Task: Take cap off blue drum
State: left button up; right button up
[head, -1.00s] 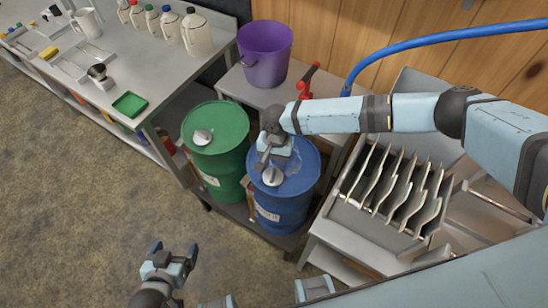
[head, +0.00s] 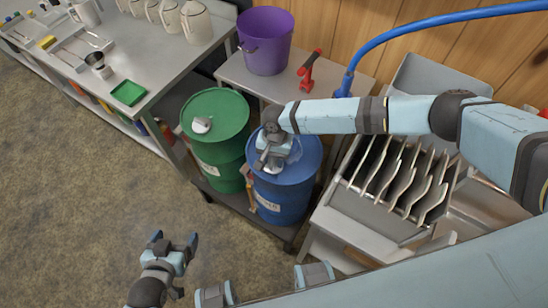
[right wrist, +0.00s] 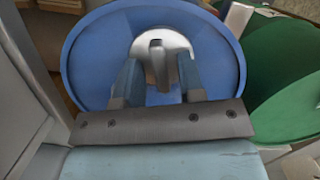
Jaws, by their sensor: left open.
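The blue drum (head: 283,200) stands on a low shelf beside the green drum. Its silver cap (right wrist: 176,45), with a raised grip in the middle, sits on the lid; in the head view my right gripper partly hides the cap (head: 275,169). My right gripper (head: 266,163) is over the lid, pointing down at the cap. In the right wrist view its two fingers (right wrist: 160,75) are apart, one on each side of the cap's grip, with a gap to it; I cannot tell their exact height. My left gripper (head: 175,246) is open and empty above the floor, at lower left.
The green drum (head: 222,140), with its own silver cap (head: 201,125), stands just left. A purple bucket (head: 265,42) and a red-handled tool (head: 308,72) are on the bench behind. The floor at left is clear.

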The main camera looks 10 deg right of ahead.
aim_at(273, 163)
jog(key=shift+s+f+p, duration=0.4)
jog(key=shift+s+f, duration=0.1)
jog(key=shift+s, duration=0.05)
jog(key=shift+w+a+r+p, duration=0.1)
jog(key=shift+w+r+p, duration=0.05)
jog(key=shift+r+p, duration=0.5)
jog(key=shift+w+a+r+p, duration=0.15)
jog(key=shift+r+p, duration=0.25)
jog(key=shift+p, duration=0.35)
grip_shut()
jog(key=shift+d+r+p, duration=0.1)
jog(key=shift+r+p, duration=0.55)
jog(key=shift+r, duration=0.15)
jog(key=shift+w+d+r+p, duration=0.1)
jog(key=shift+r+p, duration=0.35)
jog(key=shift+p, duration=0.05)
jog(key=shift+w, duration=0.1)
